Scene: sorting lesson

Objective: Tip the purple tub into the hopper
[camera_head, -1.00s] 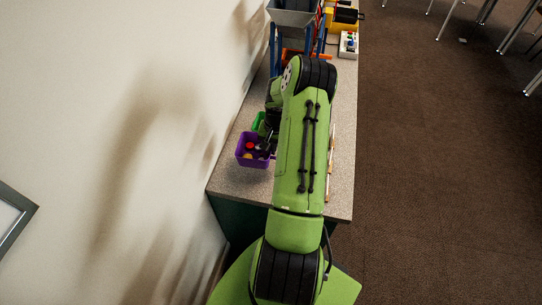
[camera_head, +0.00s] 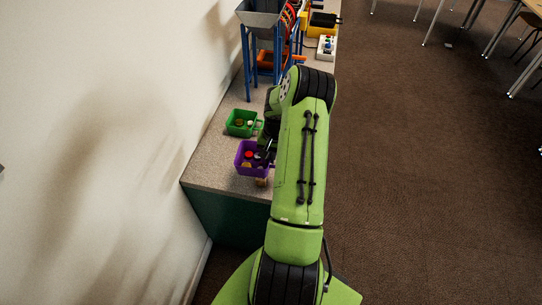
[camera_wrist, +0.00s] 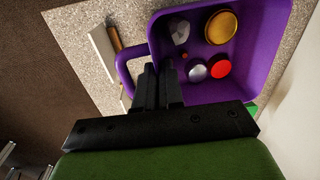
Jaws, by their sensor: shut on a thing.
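The purple tub (camera_head: 249,171) is in my gripper (camera_head: 266,150), over the near end of the counter in the head view. In the wrist view, my gripper (camera_wrist: 158,82) is shut on the handle on the side of the purple tub (camera_wrist: 262,50). The tub looks about level and holds several small items, among them a gold disc (camera_wrist: 221,27), a red disc (camera_wrist: 220,68) and a silver round piece (camera_wrist: 195,69). The grey hopper (camera_head: 262,19) stands on a blue frame farther along the counter. My arm hides part of the counter.
A green tub (camera_head: 239,132) with small items stands on the counter (camera_head: 208,165) just beyond the purple tub. An orange tray (camera_head: 267,60) is below the hopper. A white box with buttons (camera_head: 327,46) and a yellow machine (camera_head: 319,29) stand at the back right. A wall runs along the left.

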